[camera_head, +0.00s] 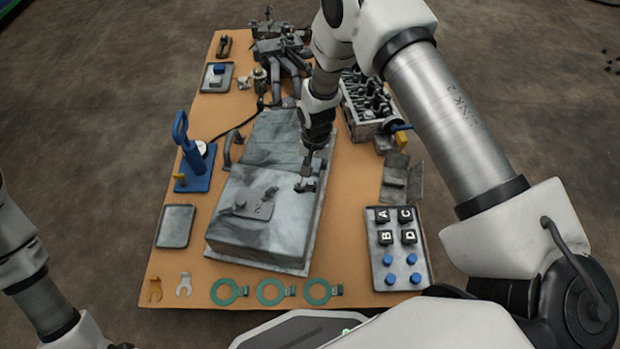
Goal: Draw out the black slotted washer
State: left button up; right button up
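My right gripper (310,178) points down at the right side of a large grey metal box (252,212) in the middle of the board. A small dark part (304,187) lies at its fingertips; I cannot tell whether this is the black slotted washer or part of the fingers. The finger gap is too small to read. A brass-coloured slotted piece (154,289) and a silver slotted piece (184,284) lie at the board's front left, away from the gripper. My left arm shows at the lower left, with its gripper outside the picture.
Three green rings (271,292) lie along the front edge. A tray with lettered black blocks and blue pegs (398,270) stands front right. A blue press (192,165) and an empty grey tray (176,226) are at left. Engine parts (362,100) crowd the back.

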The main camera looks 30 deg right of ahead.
aim_at(315, 184)
notch_tip(315, 184, down, 7)
jog(key=b, duration=0.3)
jog(key=shift+s, duration=0.1)
grip_shut()
